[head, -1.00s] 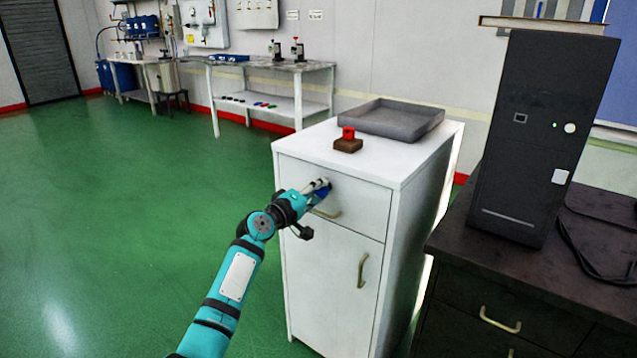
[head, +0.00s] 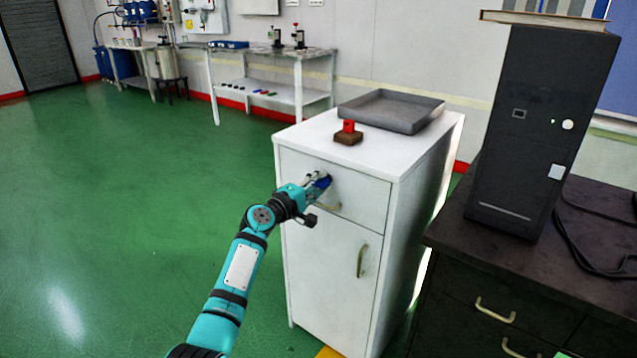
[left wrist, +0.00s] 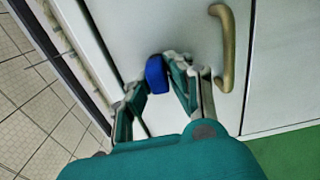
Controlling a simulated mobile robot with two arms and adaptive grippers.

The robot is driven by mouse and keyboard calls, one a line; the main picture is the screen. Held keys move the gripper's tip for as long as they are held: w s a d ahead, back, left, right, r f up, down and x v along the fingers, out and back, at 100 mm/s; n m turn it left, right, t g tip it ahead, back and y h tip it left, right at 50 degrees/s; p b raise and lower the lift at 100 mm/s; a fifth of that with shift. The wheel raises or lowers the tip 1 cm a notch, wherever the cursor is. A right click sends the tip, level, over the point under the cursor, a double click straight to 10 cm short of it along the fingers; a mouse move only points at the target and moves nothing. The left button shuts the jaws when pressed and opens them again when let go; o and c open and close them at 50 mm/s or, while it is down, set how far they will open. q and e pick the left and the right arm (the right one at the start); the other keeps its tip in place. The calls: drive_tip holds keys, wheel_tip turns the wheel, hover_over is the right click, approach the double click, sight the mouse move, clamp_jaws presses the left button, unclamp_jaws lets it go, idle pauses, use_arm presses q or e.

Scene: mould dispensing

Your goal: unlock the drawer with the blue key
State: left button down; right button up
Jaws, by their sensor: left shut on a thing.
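The blue key (head: 321,183) is at the upper drawer front of the white cabinet, and it also shows in the left wrist view (left wrist: 156,74). My left gripper (head: 316,186) is shut on it, with its fingers close to the drawer front. The key's tip and the lock are hidden, so I cannot tell how far in the key is. The drawer (head: 355,192) looks closed. Its brass handle (head: 329,206) is just below the gripper, and to the right of it in the left wrist view (left wrist: 228,48). My right gripper is not in view.
On the cabinet top (head: 397,148) are a red thing (head: 348,126) on a brown block (head: 348,137) and a grey tray (head: 391,110). A dark desk (head: 470,247) with a black computer tower (head: 541,130) stands close at right. Green floor (head: 130,200) is free at left.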

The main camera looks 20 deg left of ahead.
use_arm(q)
drive_tip(key=c, duration=1.3)
unclamp_jaws()
drive_tip(key=shift+o, duration=0.2)
drive_tip(key=shift+s+a, duration=0.1)
drive_tip(key=shift+s, duration=0.1)
drive_tip(key=v, duration=1.1)
drive_tip(key=shift+s, duration=0.3)
drive_tip(key=shift+a, duration=0.1)
